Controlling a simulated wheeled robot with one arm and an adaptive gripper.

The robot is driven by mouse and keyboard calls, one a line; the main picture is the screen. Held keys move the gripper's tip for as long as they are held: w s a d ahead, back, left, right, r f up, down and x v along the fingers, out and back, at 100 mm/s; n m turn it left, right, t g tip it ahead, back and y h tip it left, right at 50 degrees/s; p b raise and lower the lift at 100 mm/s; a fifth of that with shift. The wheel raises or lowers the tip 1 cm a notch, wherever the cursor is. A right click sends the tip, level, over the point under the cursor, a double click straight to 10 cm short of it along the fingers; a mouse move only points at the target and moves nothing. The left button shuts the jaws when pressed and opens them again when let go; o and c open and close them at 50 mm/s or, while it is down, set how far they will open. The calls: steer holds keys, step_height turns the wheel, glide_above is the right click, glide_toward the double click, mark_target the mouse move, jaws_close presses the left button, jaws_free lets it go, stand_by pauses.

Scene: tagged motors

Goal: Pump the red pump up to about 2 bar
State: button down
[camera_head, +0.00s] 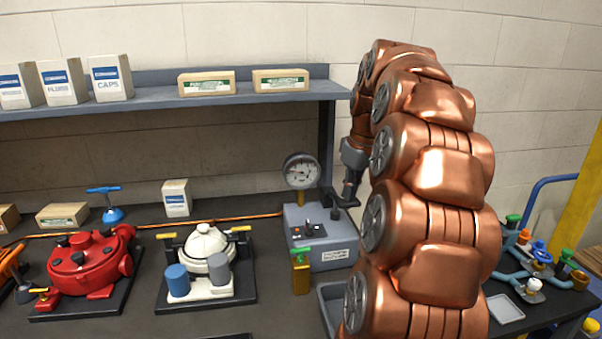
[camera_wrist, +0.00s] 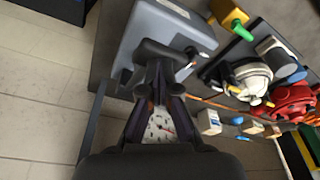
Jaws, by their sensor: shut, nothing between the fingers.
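A red round machine with black knobs (camera_head: 88,262), the only red pump-like body, sits on a dark plate at the left; it also shows in the wrist view (camera_wrist: 292,102). A grey box (camera_head: 318,240) with small controls on top stands right of centre and fills the upper middle of the wrist view (camera_wrist: 165,32). A round white gauge (camera_head: 300,171) rises behind it; its dial shows partly between my fingers (camera_wrist: 162,127), its reading too small to tell. My gripper (camera_head: 348,198) is shut and empty at the box's right side, by a black part; contact is unclear.
A white machine (camera_head: 205,265) with blue and grey cylinders stands between the red machine and the box. A green-topped brass valve (camera_head: 301,270) stands in front of the box. A shelf (camera_head: 155,97) with boxes runs above. Coloured valves (camera_head: 540,255) stand at right.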

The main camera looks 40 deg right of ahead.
steer(key=shift+f, duration=0.15)
steer(key=shift+f+b, duration=1.4)
steer(key=shift+f, duration=1.05)
steer(key=shift+r+p, duration=1.05)
steer(key=shift+r, duration=1.65)
steer(key=shift+r+p, duration=1.25)
steer(key=shift+r, duration=1.2)
steer(key=shift+a, duration=0.1)
